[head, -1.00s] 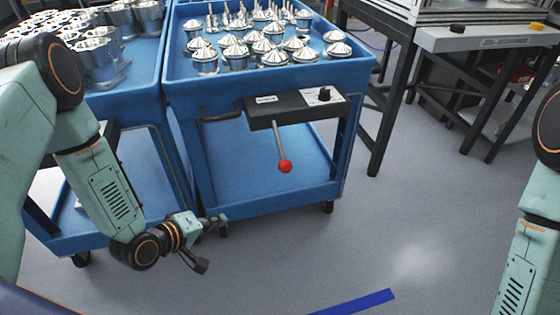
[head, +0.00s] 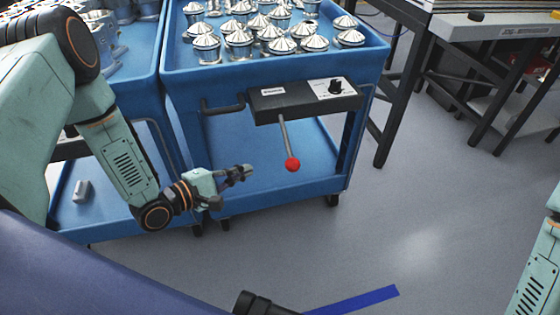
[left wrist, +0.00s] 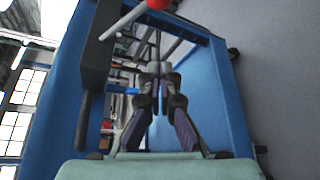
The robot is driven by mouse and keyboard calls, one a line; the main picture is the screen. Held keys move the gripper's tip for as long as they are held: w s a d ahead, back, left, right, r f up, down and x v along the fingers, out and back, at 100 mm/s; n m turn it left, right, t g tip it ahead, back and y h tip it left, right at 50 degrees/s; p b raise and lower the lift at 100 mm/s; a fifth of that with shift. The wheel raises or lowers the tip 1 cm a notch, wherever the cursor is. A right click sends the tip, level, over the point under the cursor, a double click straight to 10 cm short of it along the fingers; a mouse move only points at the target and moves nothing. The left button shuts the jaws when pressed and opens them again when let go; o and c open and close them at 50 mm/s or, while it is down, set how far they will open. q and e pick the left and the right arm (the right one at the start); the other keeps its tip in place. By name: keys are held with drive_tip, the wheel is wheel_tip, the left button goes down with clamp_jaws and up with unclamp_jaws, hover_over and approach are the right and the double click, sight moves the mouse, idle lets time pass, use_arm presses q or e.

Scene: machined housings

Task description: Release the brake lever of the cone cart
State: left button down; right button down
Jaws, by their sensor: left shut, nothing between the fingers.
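The cone cart (head: 270,69) is blue and carries silver cones on its top tray. A dark brake box (head: 305,98) is fixed to its near end. The brake lever, a thin grey rod (head: 286,135) with a red ball knob (head: 292,165), hangs down from the box. In the left wrist view the knob (left wrist: 157,4) is at the top edge, partly cut off, beyond the fingertips. My left gripper (head: 247,172) is shut and empty, left of the knob and apart from it. It also shows in the left wrist view (left wrist: 154,70). My right gripper is out of view.
A black handle (head: 222,107) sticks out of the cart left of the brake box. A second blue cart (head: 135,75) stands close on the left. A dark-legged workbench (head: 400,100) is at the right. The grey floor in front is open, with a blue strip (head: 355,300).

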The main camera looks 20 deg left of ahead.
sight(287, 141)
use_arm(q)
drive_tip(key=shift+s+d, duration=0.1)
idle(0.3)
drive_tip(key=w+d+b, duration=0.4)
drive_tip(key=w+d, duration=0.2)
drive_tip(key=d, duration=0.1)
drive_tip(key=shift+d+f, duration=0.15)
drive_tip(key=shift+d, duration=0.05)
idle(0.4)
